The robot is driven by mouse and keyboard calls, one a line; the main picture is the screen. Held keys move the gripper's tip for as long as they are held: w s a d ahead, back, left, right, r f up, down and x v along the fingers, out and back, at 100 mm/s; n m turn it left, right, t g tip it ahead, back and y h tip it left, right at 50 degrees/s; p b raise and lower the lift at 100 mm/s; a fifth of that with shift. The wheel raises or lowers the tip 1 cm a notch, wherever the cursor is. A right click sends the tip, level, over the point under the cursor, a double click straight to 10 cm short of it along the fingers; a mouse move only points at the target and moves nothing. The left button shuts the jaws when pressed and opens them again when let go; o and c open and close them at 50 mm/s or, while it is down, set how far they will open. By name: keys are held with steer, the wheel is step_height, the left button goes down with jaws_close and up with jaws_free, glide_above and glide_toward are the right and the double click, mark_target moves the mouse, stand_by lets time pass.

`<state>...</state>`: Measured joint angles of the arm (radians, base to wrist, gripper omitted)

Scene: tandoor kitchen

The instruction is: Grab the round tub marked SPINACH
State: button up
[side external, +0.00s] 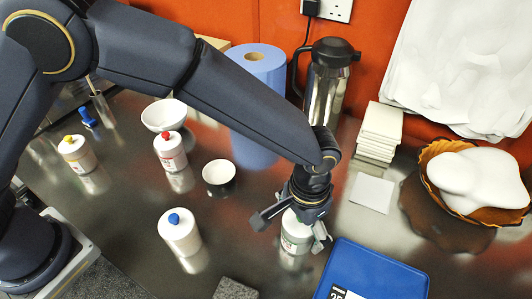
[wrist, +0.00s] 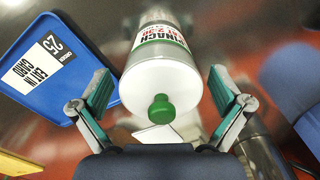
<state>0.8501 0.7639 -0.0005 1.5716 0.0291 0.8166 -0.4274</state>
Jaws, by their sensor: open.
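The round SPINACH tub (wrist: 160,78) is white with a green knob on its lid and green and red lettering. In the wrist view it lies between the two fingers of my gripper (wrist: 160,92), with gaps on both sides. In the side view the tub (side external: 295,236) stands upright on the steel counter, and my gripper (side external: 290,230) is over it from above, fingers spread on either side. The gripper hides the tub's top there. My gripper is open and holds nothing.
A blue tray (side external: 372,274) lies close to the tub's right. Similar tubs with blue (side external: 180,235), red (side external: 170,152) and yellow (side external: 77,155) knobs stand left. A small bowl (side external: 219,173), steel jug (side external: 326,85) and blue roll (side external: 257,70) stand behind; a dark block (side external: 235,289) is in front.

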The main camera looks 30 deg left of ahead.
steer(key=shift+f, duration=0.95)
steer(key=shift+c, duration=0.3)
steer(key=c, duration=1.3)
steer(key=shift+c, duration=0.5)
steer(key=shift+r, duration=0.15)
